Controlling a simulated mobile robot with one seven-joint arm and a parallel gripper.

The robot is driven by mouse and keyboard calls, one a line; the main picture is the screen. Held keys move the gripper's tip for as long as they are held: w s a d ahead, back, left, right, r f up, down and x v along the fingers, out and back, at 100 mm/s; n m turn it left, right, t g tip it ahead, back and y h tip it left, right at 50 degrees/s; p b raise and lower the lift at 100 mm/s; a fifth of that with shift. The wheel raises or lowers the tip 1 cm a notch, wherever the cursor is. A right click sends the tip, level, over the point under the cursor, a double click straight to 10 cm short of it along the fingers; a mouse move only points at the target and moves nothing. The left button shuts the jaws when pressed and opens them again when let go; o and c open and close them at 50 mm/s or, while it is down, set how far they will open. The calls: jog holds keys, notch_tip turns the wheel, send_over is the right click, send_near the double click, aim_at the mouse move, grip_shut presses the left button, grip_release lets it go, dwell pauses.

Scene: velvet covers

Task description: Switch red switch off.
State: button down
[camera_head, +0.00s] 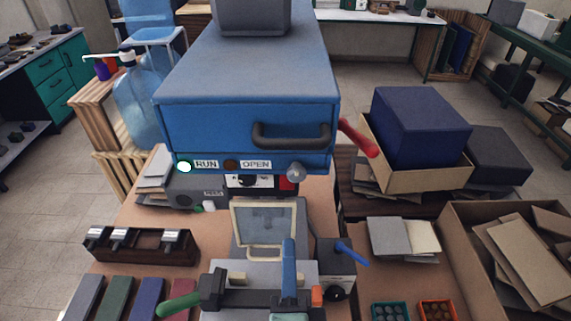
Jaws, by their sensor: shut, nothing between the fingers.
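A small red part (291,185), which looks like the red switch, shows at the right end of a grey control box (182,190) beside a dark dial. The box sits just below and behind the front of a blue press housing (245,125). The housing hides the upper part of the red part, so I cannot tell its on or off position. A separate red lever (358,138) sticks out from the right side of the housing. My gripper does not show in the head view.
The housing has a dark handle (290,136), a lit RUN lamp (184,167) and a dark OPEN lamp. In front stand a framed plate (263,225) and a fixture with a green handle (180,305) and blue lever (288,265). Boxes (418,135) crowd the right.

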aim_at(288, 184)
jog(key=shift+r+p, duration=0.3)
jog(key=w+f+p, duration=0.1)
jog(key=w, duration=0.3)
jog(key=w+p, duration=0.2)
jog(key=w, duration=0.3)
jog(key=w+f+p, duration=0.1)
jog(key=w+p, duration=0.1)
jog(key=w, duration=0.2)
jog(key=shift+w+f, duration=0.25)
jog(key=shift+f, duration=0.05)
jog(key=shift+w, duration=0.1)
jog(key=shift+f, duration=0.1)
jog(key=shift+w+f+b, duration=0.15)
jog(key=shift+f+b, duration=0.2)
jog(key=shift+b, duration=0.7)
jog(key=t+b, duration=0.2)
jog(key=b, duration=0.3)
jog(key=shift+w+f, duration=0.1)
jog(key=shift+f, duration=0.1)
jog(key=shift+r+p, duration=0.4)
jog(key=shift+r, duration=0.1)
